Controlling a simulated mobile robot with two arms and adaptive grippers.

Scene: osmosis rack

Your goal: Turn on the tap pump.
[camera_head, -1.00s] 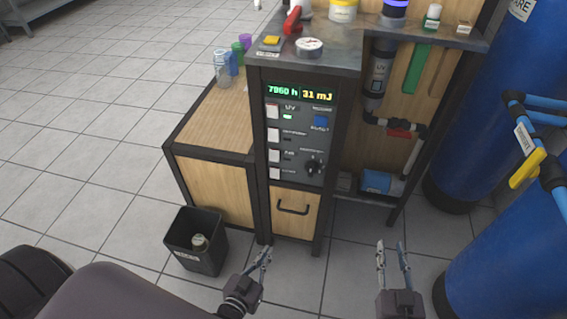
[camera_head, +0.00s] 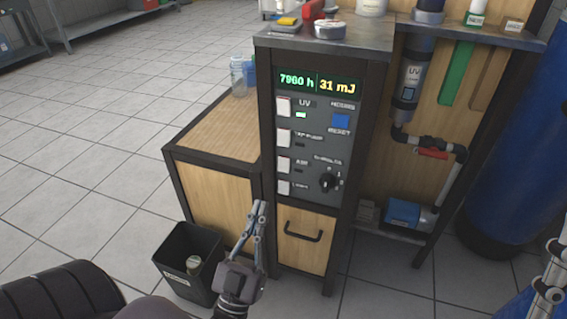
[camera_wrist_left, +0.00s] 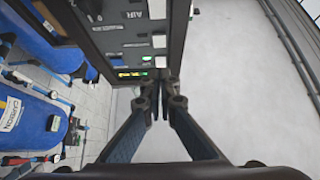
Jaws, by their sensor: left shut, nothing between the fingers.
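The control panel (camera_head: 317,150) on the rack's front has a column of white switches. The second switch (camera_head: 284,137) has a label that seems to read tap pump, and its small indicator (camera_head: 300,145) is dark. The UV switch (camera_head: 284,107) above it has a lit green indicator. My left gripper (camera_head: 260,206) is shut and empty, in front of the cabinet, below and left of the switches and apart from them. In the left wrist view its fingertips (camera_wrist_left: 160,88) are together near the panel's edge. My right gripper (camera_head: 556,255) is cut off at the right edge.
A black bin (camera_head: 185,262) stands on the floor at lower left. A low wooden cabinet (camera_head: 215,135) adjoins the panel. A drawer handle (camera_head: 303,236) sticks out below it. Pipes with a red valve (camera_head: 433,153) and a blue tank (camera_head: 520,150) are at right.

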